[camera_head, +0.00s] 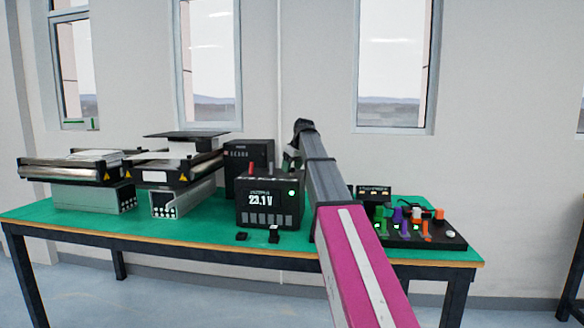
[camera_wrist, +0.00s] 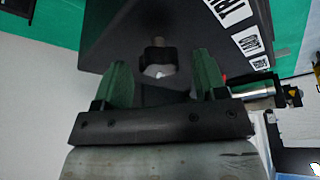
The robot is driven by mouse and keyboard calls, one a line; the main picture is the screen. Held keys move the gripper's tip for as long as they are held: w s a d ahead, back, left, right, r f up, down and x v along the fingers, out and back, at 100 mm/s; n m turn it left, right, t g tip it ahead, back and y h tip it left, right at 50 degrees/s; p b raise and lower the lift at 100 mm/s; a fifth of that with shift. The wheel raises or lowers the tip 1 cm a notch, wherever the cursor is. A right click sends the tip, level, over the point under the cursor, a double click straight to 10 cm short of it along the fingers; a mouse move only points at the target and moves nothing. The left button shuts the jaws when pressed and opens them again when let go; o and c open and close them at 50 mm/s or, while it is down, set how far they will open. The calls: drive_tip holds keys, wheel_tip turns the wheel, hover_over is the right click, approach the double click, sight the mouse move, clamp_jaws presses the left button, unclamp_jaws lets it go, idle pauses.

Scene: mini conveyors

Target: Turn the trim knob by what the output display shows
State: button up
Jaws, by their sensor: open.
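The output display (camera_head: 260,199) reads 23.1 V on the front of a black supply box (camera_head: 243,214) in the head view. A dark knob (camera_wrist: 158,52) with a pale round spot below it shows in the wrist view on a dark box face, near large white lettering that is partly cut off. My gripper (camera_wrist: 161,76) is open, with one green finger on each side of the knob in the picture. I see no contact, and the depth between fingers and knob is unclear. In the head view my arm hides most of the gripper.
Two mini conveyors (camera_head: 72,168) (camera_head: 166,168) stand at the left of the green table (camera_head: 130,229). A taller black box (camera_head: 249,152) stands behind the supply. A panel (camera_head: 450,238) with colored levers is at the right. Two small black items (camera_head: 242,236) (camera_head: 274,235) lie in front.

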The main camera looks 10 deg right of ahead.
drive_tip(key=c, duration=0.9)
drive_tip(key=shift+c, duration=0.2)
drive_tip(key=shift+m, duration=0.3)
drive_tip(key=m+h, duration=0.1)
drive_tip(key=m, duration=0.1)
drive_tip(key=shift+s+a+m, duration=0.1)
drive_tip(key=shift+a+m, duration=0.05)
drive_tip(key=shift+m, duration=0.15)
drive_tip(key=m+h, duration=0.1)
drive_tip(key=m, duration=0.2)
drive_tip(key=shift+m+t+h, duration=0.3)
drive_tip(key=shift+t+h, duration=0.1)
drive_tip(key=m+h, duration=0.1)
drive_tip(key=m, duration=0.2)
drive_tip(key=shift+a+m, duration=0.15)
drive_tip(key=shift+m, duration=0.15)
drive_tip(key=shift+m+g+h, duration=0.5)
drive_tip(key=shift+m+h, duration=0.2)
drive_tip(key=shift+m, duration=1.3)
